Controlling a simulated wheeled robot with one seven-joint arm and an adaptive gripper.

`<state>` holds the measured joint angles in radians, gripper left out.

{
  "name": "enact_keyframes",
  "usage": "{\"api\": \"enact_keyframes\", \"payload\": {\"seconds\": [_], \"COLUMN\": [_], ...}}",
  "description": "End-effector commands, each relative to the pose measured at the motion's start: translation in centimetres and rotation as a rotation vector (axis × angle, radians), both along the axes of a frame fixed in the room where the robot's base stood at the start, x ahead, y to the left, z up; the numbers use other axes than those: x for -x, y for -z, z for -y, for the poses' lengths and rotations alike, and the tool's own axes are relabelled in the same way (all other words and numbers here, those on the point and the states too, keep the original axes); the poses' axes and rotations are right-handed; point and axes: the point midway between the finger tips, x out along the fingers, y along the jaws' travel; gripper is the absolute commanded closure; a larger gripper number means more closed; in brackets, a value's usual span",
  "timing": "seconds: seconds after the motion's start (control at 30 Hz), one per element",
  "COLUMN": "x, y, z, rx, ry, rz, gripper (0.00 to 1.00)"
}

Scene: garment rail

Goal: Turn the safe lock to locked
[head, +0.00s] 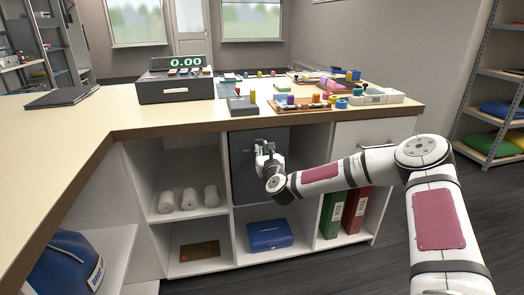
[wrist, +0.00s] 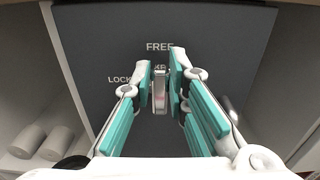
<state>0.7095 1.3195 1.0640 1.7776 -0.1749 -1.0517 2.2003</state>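The safe (head: 243,165) is a dark grey box in the upper middle bay of the counter. Its door (wrist: 100,50) fills much of the wrist view, with "FREE" above the lock knob and a partly covered "LOCK..." label to the left. The lock knob (wrist: 160,92) is a narrow light metal bar standing upright, in line with "FREE". My gripper (wrist: 161,78) has its teal-padded fingers closed in on both sides of the knob, apparently gripping it. In the head view my gripper (head: 263,150) is at the safe's front and hides the knob.
The counter top (head: 60,125) above holds a cash register (head: 175,85) and several small items. White rolls (head: 188,199) lie in the left bay. A blue box (head: 270,236) is below the safe. Green and red binders (head: 356,210) stand at lower right. Open floor lies right of the counter.

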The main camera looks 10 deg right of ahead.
Motion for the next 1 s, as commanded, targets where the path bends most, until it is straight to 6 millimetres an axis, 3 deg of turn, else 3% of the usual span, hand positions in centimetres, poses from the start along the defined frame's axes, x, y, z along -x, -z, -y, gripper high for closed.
{"api": "enact_keyframes", "payload": {"seconds": [0.47, 1.0], "x": [0.0, 0.0], "y": [0.0, 0.4], "z": [-0.3, -1.5], "rx": [0.114, 0.596], "ry": [0.000, -0.002], "rz": [0.001, 0.001], "gripper": [1.00, 1.00]}}
